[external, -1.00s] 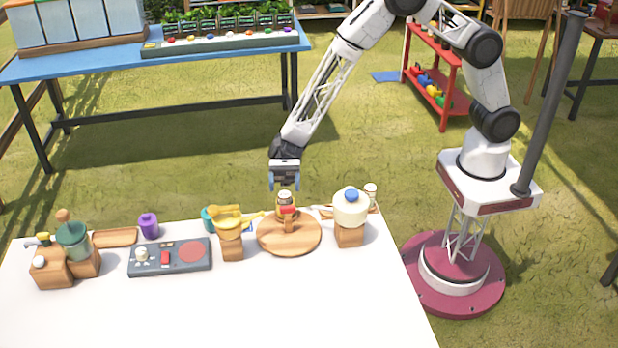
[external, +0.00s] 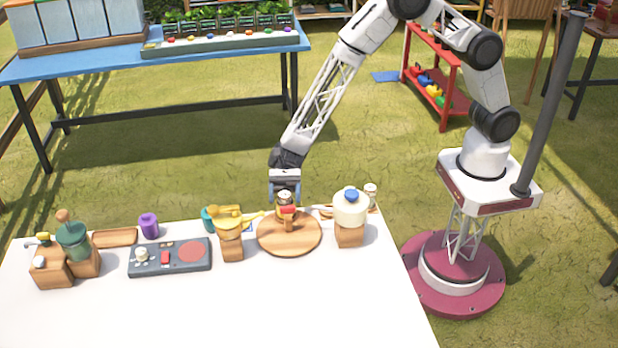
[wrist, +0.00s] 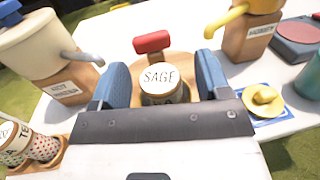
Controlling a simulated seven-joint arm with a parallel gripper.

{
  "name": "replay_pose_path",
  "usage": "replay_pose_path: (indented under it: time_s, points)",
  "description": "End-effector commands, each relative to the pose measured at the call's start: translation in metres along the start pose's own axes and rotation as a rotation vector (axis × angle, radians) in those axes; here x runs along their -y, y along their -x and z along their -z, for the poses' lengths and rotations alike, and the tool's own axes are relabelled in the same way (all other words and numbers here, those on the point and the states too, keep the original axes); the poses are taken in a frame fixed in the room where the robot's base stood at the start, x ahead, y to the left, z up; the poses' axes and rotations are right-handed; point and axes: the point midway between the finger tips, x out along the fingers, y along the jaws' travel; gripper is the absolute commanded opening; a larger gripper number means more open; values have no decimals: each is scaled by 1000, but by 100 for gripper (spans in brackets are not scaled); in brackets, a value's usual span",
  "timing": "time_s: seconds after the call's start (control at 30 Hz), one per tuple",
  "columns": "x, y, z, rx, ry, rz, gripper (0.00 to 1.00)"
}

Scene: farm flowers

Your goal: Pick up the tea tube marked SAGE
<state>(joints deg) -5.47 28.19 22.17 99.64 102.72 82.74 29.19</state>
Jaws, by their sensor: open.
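The tea tube marked SAGE (wrist: 160,80) stands upright in the wrist view, its white lid lettered SAGE facing the camera. In the external view the tube (external: 285,198) stands at the back of a round wooden board (external: 268,240). My gripper (wrist: 160,85) is open, with one blue finger on each side of the tube. In the external view my gripper (external: 285,198) reaches down from behind to the tube's top. I cannot tell whether the fingers touch it. A red-topped wooden piece (wrist: 152,42) stands just beyond the tube and hides part of the board.
A wooden dispenser labelled HOT WATER (wrist: 68,92) stands close on one side. A yellow-spouted honey dispenser (wrist: 250,38) stands on the other. More tea tubes (wrist: 30,140) sit in a wooden holder at lower left. The table's front (external: 230,315) is clear.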

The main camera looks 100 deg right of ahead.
Motion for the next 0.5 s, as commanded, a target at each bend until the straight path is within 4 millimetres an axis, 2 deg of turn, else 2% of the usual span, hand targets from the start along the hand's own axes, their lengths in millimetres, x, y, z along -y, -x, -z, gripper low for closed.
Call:
replay_pose_path:
  time_s: [0.27, 0.5]
  points:
    - [0, 0, 0, 0, 0, 0, 70]
    - [0, 0, 0, 0, 0, 0, 35]
